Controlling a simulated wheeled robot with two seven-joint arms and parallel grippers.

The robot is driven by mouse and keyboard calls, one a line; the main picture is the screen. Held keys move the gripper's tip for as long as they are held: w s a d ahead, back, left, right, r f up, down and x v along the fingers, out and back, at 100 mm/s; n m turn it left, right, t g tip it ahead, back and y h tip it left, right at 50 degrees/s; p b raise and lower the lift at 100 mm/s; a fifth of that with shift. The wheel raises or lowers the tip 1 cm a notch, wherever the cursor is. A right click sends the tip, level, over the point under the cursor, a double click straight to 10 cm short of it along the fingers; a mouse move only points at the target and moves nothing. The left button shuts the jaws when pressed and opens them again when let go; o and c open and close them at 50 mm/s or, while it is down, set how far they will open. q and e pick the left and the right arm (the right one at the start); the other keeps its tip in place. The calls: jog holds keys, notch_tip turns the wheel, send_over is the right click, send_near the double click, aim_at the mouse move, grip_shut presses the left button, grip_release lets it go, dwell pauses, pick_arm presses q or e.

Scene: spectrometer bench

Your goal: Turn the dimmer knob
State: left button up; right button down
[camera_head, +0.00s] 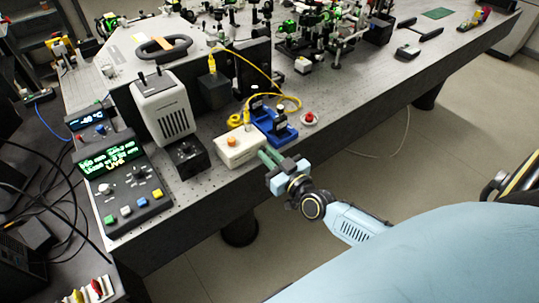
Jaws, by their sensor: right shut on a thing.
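A cream box (241,148) with an orange button on top sits near the front edge of the bench. My right gripper (265,153) reaches in from the lower right, and its green fingers meet the right end of this box. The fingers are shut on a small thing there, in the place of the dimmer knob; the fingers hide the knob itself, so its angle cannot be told. My left gripper is not in view.
Left of the cream box stand a small black box (187,158), a white lamp-like unit (163,106) and a control panel (121,181) with a lit green display. A blue holder (277,126) and a red button (309,118) are close behind my gripper. Free floor lies in front.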

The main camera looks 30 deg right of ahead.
jog(key=m, duration=0.9)
dwell(0.5)
jog(key=c, duration=1.4)
grip_release()
